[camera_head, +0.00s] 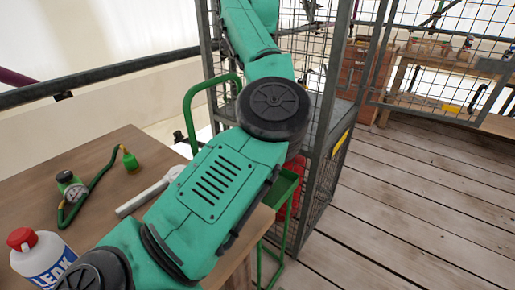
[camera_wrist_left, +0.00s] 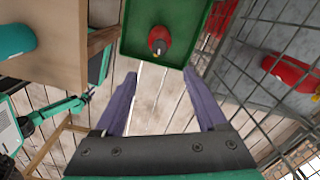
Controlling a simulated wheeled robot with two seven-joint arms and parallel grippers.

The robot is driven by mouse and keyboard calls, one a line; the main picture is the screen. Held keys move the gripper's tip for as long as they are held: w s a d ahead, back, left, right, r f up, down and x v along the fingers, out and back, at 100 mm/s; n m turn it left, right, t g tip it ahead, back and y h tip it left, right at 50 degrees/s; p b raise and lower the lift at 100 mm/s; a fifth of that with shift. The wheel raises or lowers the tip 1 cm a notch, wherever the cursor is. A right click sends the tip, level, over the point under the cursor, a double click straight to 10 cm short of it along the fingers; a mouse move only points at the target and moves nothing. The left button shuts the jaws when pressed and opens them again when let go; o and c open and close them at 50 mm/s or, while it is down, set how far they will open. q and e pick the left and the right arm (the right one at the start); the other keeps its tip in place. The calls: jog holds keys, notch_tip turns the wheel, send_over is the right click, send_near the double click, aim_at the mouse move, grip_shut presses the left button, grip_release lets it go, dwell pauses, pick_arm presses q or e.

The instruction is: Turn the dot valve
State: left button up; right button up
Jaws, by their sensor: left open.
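No valve with a dot marking can be made out in either view. In the left wrist view, a red cylinder (camera_wrist_left: 158,38) with a brass-coloured valve stands in a green tray (camera_wrist_left: 128,40).
A wooden table (camera_head: 110,160) holds a gauge with a green hose (camera_head: 72,187), a wrench-like grey tool (camera_head: 145,193) and a red-capped leak bottle (camera_head: 42,262). A wire cage (camera_head: 325,150) stands behind my arm, beside a green trolley (camera_head: 198,100). The plank floor at right is clear.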

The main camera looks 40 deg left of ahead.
pick_arm(q)
notch_tip(320, 180, down, 13)
jog(key=b, duration=0.3)
jog(key=shift+f, duration=0.7)
grip_shut()
pick_arm(e)
jog(key=w+a+r, duration=0.1)
jog(key=w+r, duration=0.2)
jog(key=w, duration=0.3)
jog(key=shift+w+a, duration=0.15)
jog(key=shift+a, duration=0.05)
